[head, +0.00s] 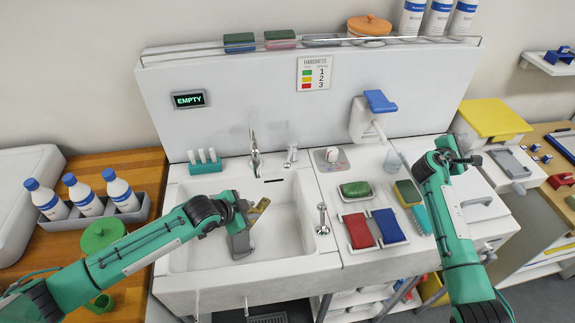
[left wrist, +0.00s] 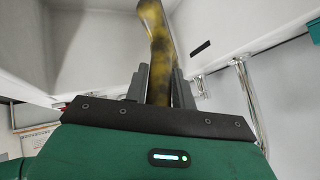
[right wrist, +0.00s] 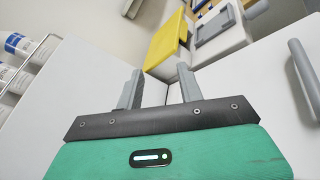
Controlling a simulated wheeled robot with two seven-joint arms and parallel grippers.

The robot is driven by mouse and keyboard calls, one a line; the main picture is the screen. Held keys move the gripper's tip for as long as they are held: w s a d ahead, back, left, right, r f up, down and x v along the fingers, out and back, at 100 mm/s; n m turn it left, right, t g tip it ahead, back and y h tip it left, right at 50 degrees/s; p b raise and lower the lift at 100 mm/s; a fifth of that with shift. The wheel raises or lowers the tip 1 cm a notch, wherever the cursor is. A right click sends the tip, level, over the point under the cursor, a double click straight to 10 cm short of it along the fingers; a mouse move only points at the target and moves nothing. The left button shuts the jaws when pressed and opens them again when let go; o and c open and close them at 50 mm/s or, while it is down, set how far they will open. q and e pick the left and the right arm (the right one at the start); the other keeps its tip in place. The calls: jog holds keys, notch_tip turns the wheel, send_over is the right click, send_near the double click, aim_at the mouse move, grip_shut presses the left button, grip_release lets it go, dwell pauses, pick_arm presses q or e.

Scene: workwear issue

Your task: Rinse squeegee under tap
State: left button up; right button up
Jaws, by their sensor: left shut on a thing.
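The squeegee's mottled yellow and black handle (head: 259,210) shows over the sink basin in the head view. My left gripper (head: 243,214) is shut on this handle, which stands up between its fingers in the left wrist view (left wrist: 155,55). The squeegee's head cannot be made out clearly. The chrome tap (head: 254,150) stands at the back of the white sink (head: 285,235), behind and above my left gripper. No water is visible from it. My right gripper (right wrist: 158,88) is open and empty, over the right side of the counter; its arm shows in the head view.
Right of the basin lie a green soap bar (head: 355,189), a red cloth (head: 360,231) and a blue cloth (head: 387,226). White bottles with blue caps (head: 84,196) stand in a grey tray at left. The basin's walls surround my left gripper. A panel reads EMPTY (head: 189,100).

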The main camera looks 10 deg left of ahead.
jog(key=a+f+n+t+y, duration=0.15)
jog(key=a+f, duration=0.25)
jog(key=a, duration=0.7)
jog(key=a+f+n+y, duration=0.1)
jog(key=a+f+n, duration=0.3)
jog(key=a, duration=0.7)
jog(key=w+a+r+n+t+y, duration=0.15)
jog(key=a+r+n+t, duration=0.35)
jog(key=a, duration=0.6)
jog(key=n+y, duration=0.7)
jog(key=n, duration=0.2)
send_near(287, 168)
jog(key=w, duration=0.4)
jog(key=shift+w+d+f, duration=0.1)
jog(key=shift+d, duration=0.05)
jog(key=shift+w+d, duration=0.2)
jog(key=shift+w, duration=3.4)
jog(key=shift+c, duration=0.5)
grip_shut()
